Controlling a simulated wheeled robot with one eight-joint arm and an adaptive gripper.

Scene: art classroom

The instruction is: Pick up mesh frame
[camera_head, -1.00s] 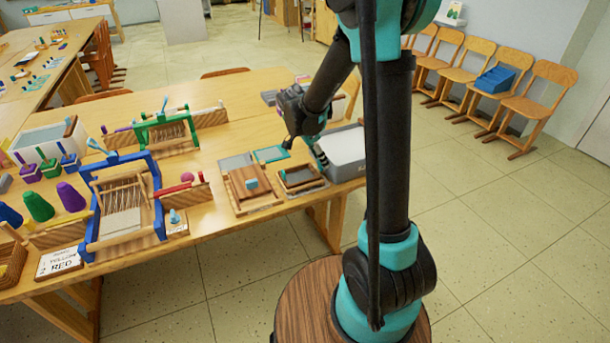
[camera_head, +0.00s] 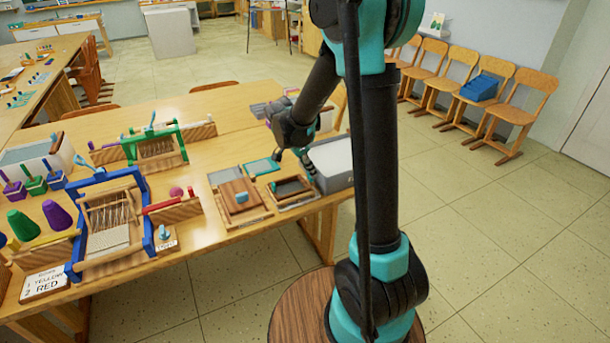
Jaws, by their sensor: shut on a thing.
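The mesh frame (camera_head: 262,166), which I take to be the small teal-edged panel, lies flat or nearly flat at the table's right end. My gripper (camera_head: 281,155) reaches down from the right and is shut at the frame's right edge. The dark fingers cover that edge, so the exact hold is hard to see. I cannot tell whether the frame is clear of the table.
A wooden press board (camera_head: 226,214) and a dark-framed tray (camera_head: 293,205) lie close in front. A grey-white tub (camera_head: 333,163) stands just right of my gripper. A blue loom (camera_head: 75,240) and a green loom (camera_head: 133,148) stand left. Chairs (camera_head: 510,135) line the wall.

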